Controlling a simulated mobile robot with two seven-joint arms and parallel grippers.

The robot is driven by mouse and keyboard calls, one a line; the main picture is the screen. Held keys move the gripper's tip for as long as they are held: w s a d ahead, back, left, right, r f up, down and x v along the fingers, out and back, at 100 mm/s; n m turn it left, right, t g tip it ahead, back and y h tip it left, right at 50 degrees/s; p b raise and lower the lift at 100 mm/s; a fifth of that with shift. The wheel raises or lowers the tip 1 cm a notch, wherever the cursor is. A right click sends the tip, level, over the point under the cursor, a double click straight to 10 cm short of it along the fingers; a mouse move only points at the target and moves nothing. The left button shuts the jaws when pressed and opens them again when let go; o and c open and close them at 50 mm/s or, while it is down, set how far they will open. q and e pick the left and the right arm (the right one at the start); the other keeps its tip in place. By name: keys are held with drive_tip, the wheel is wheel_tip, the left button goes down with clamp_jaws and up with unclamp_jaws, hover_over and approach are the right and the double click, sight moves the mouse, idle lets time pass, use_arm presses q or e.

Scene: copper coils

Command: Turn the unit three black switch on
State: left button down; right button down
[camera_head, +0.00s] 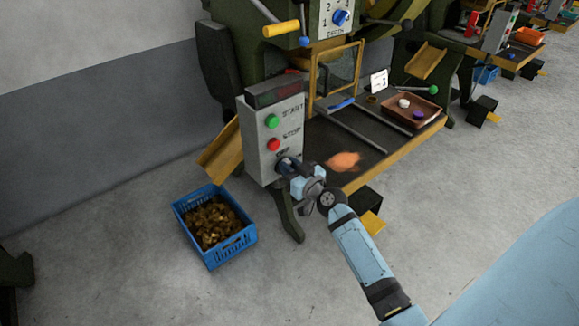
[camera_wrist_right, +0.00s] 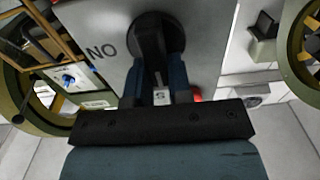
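The grey control box (camera_head: 265,140) of the unit stands in the middle of the head view, with a green START button (camera_head: 272,121) and a red STOP button (camera_head: 274,144). My right gripper (camera_head: 290,167) is at the lower front of this box and largely hides the black switch there. In the right wrist view the black switch (camera_wrist_right: 151,36) shows at the top middle, beside lettering on the grey panel. The two blue fingers of my right gripper (camera_wrist_right: 155,72) lie on either side of its handle and appear closed on it. My left gripper is out of view.
A sign with a 3 (camera_head: 379,80) stands on the unit's table. A brown tray (camera_head: 428,118) holds small round pieces. A blue crate (camera_head: 247,238) of copper-coloured pieces sits on the floor at left. The floor in front is mostly clear.

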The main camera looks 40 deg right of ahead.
drive_tip(key=shift+d+m, duration=0.1)
drive_tip(key=shift+m, duration=0.2)
drive_tip(key=m, duration=0.2)
drive_tip(key=shift+d+m, duration=0.2)
drive_tip(key=shift+m, duration=0.2)
drive_tip(key=shift+d+f+m+p, duration=0.2)
drive_tip(key=shift+f+m, duration=0.15)
drive_tip(key=shift+m, duration=2.05)
drive_tip(key=shift+d+f+m+p, duration=0.1)
drive_tip(key=shift+d+f+m, duration=0.2)
drive_tip(key=shift+m, duration=2.1)
drive_tip(key=shift+d+f+m+p, duration=0.15)
drive_tip(key=shift+f+m, duration=0.2)
drive_tip(key=shift+m, duration=2.05)
drive_tip(key=c, duration=1.1)
unclamp_jaws()
drive_tip(key=shift+o, duration=0.3)
